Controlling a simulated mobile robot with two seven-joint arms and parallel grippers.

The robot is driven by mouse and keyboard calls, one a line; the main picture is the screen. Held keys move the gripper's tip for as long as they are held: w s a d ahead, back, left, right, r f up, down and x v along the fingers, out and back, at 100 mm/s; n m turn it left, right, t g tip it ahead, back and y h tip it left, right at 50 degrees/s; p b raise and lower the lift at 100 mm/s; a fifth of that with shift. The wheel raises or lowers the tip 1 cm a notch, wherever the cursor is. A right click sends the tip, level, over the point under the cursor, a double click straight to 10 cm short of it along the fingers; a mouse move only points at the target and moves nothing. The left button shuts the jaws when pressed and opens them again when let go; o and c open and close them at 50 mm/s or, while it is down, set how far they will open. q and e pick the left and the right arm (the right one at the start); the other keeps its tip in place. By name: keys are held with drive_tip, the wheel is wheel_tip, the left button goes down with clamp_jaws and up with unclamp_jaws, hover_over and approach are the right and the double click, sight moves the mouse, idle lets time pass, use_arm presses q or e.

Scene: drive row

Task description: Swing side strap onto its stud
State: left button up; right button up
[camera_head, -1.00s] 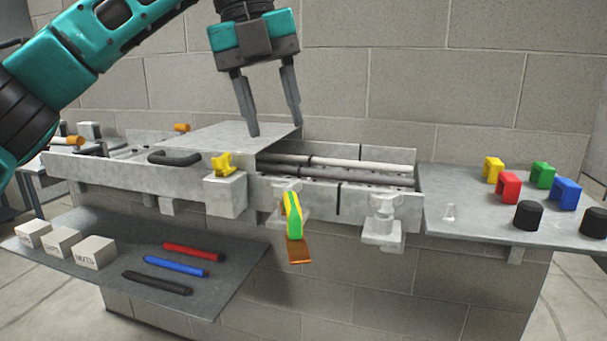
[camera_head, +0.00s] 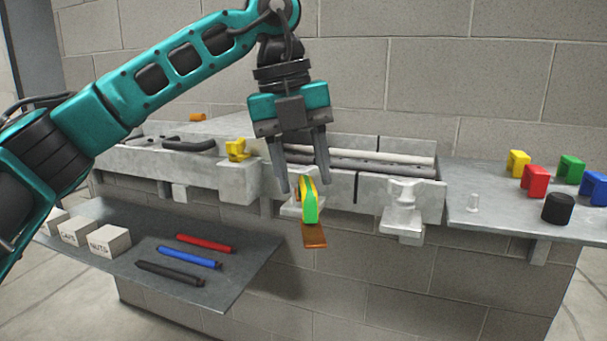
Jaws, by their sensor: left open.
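The side strap (camera_head: 310,207) is green with yellow edges. It hangs at the front of the metal housing, below a bracket, with an orange-brown tab (camera_head: 314,236) at its lower end. My left gripper (camera_head: 304,187) points down with its fingers apart, one to each side of the strap's upper part in the picture. I cannot tell whether they touch it. A grey bracket with a stud-like top (camera_head: 403,195) stands on the housing front to the right. My right gripper is not in view.
A yellow clip (camera_head: 237,150) sits on a block at the left. The right shelf (camera_head: 480,226) holds coloured blocks and a black knob (camera_head: 558,208). The lower left shelf (camera_head: 235,291) holds markers and labelled boxes. The space before the housing is clear.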

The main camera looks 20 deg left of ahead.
use_arm(q)
drive_tip(key=shift+f, duration=0.25)
clamp_jaws()
idle(0.3)
